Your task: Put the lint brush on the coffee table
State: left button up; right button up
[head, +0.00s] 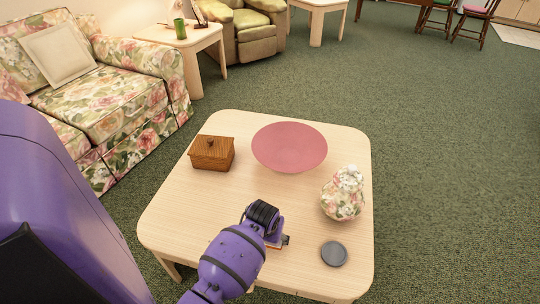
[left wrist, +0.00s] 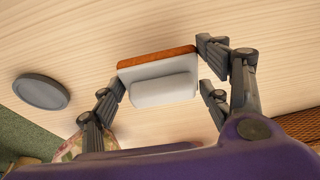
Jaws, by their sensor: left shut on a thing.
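The lint brush (left wrist: 160,84), a pale grey block with an orange-brown edge, is between the fingers of my left gripper (left wrist: 162,92) in the left wrist view. My left gripper is shut on it. In the head view the same gripper (head: 278,241) is over the front middle of the light wooden coffee table (head: 190,215) and hides most of the brush. The brush is close to the tabletop; I cannot tell whether it touches. My right gripper is not in view.
On the coffee table are a brown wooden box (head: 212,154), a wide pink bowl (head: 289,147), a floral jar (head: 343,194) and a dark grey disc (head: 334,254). The tabletop's left front is bare. A floral sofa (head: 110,95) stands at the left.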

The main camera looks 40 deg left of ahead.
pick_arm(q)
notch_tip(320, 180, down, 3)
jog(key=shift+r+b, duration=0.1)
jog(key=shift+b, duration=0.4)
jog(key=shift+f, duration=0.2)
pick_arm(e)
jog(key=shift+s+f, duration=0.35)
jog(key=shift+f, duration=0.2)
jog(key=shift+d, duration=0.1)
pick_arm(q)
jog(key=shift+f, duration=0.15)
jog(key=o, duration=1.1)
